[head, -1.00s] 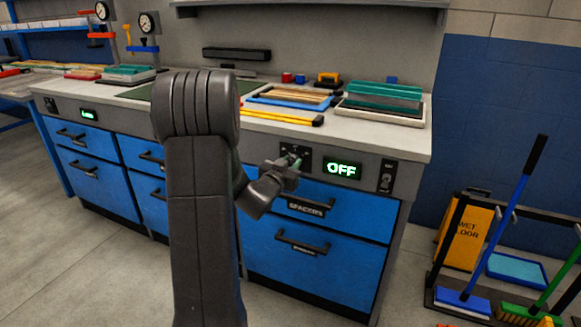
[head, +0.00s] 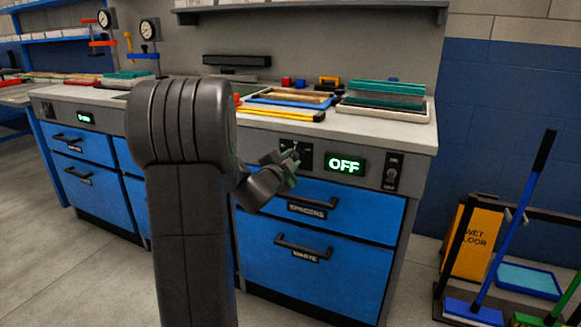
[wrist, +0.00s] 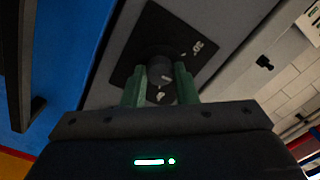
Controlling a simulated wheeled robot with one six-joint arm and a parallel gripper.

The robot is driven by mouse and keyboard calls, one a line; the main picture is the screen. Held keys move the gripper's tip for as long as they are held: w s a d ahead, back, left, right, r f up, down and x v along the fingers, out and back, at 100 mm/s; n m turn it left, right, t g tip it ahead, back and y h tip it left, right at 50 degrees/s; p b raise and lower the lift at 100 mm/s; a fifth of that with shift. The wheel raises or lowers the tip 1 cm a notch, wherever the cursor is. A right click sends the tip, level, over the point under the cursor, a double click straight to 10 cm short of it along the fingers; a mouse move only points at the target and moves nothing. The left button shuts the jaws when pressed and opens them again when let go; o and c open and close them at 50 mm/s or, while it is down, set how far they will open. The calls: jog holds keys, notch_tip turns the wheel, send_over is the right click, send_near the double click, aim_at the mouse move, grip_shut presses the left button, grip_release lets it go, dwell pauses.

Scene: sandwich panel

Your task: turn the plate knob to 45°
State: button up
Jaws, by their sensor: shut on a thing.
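The plate knob (wrist: 160,70) is a dark round knob on a black square plate (wrist: 135,62) with white marks, set in the grey front strip of the bench. In the wrist view, the green fingers of my gripper (wrist: 160,86) stand on either side of it and are shut on it. In the head view my gripper (head: 290,165) is at the black plate (head: 304,148), left of the lit display (head: 344,163), which reads OFF. The knob is mostly hidden there, and I cannot read its angle.
A switch panel (head: 392,172) is right of the display. Below are blue drawers, the upper labelled SPACERS (head: 307,211). Trays (head: 385,98) and a yellow-black bar (head: 290,114) lie on the worktop. A wet-floor sign (head: 469,240) and brooms stand at the right.

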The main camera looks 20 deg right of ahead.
jog(key=shift+m+b, duration=0.35)
jog(key=shift+m, duration=0.35)
jog(key=o, duration=1)
jog(key=p+v, duration=0.2)
jog(key=v, duration=1.1)
jog(key=shift+s+a+p, duration=0.2)
jog(key=shift+s+p, duration=0.1)
jog(key=shift+p, duration=0.1)
jog(key=shift+w+d, duration=0.1)
jog(key=b+x, duration=0.2)
jog(key=x, duration=1.1)
jog(key=shift+w+d+b, duration=0.2)
jog(key=shift+b, duration=0.2)
